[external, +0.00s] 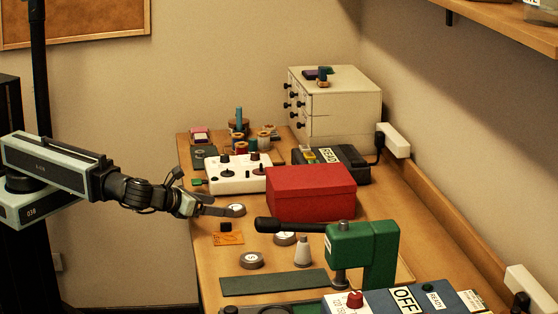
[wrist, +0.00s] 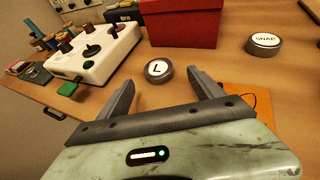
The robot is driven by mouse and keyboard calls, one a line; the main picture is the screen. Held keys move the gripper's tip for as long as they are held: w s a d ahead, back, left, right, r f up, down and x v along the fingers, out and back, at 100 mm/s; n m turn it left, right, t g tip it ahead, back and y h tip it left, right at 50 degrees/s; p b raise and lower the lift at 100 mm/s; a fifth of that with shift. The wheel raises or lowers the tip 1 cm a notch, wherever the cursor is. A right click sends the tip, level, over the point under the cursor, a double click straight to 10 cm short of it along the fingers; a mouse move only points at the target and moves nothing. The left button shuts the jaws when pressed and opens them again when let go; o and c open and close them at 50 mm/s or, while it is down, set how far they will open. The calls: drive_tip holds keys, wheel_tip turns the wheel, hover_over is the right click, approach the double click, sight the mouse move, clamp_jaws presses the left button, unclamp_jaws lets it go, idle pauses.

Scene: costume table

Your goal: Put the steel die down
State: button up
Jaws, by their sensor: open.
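My gripper (wrist: 160,98) is open, low over the left part of the table, with nothing held between its fingers. It also shows in the external view (external: 222,210). A round grey metal die with a white top marked L (wrist: 158,71) rests on the table just beyond the fingertips, roughly centred on the gap. The same die shows in the external view (external: 237,209), beside the fingertips. A second grey die marked SNAP (wrist: 264,44) sits farther right. The frames do not show for certain which one is the steel die.
A red box (external: 310,192) and a white control box with dark knobs (external: 238,174) stand behind the die. An orange mat (external: 229,239) with a small dark piece lies in front. The green press (external: 365,250) stands at front right. Bare wood surrounds the L die.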

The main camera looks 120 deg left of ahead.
sight(238, 206)
drive_tip(key=b+x, duration=0.1)
drive_tip(key=x, duration=0.4)
drive_tip(key=shift+a, duration=0.45)
clamp_jaws()
drive_tip(key=shift+r, duration=0.15)
wheel_tip(238, 206, up, 10)
drive_tip(key=p, duration=1)
drive_tip(key=w+a+r+m+h+p, duration=0.1)
drive_tip(key=w+a+r+p, duration=0.45)
drive_tip(key=a+p, duration=0.2)
drive_tip(key=w+a, duration=0.2)
drive_tip(key=w, duration=0.2)
drive_tip(key=w+a+f+b, duration=0.1)
drive_tip(key=w+a, duration=0.1)
drive_tip(key=w, duration=0.3)
drive_tip(key=w+a+b, duration=0.1)
drive_tip(key=w+a, duration=0.1)
drive_tip(key=w, duration=0.2)
drive_tip(key=shift+w+a+f, duration=0.2)
drive_tip(key=shift+a, duration=0.2)
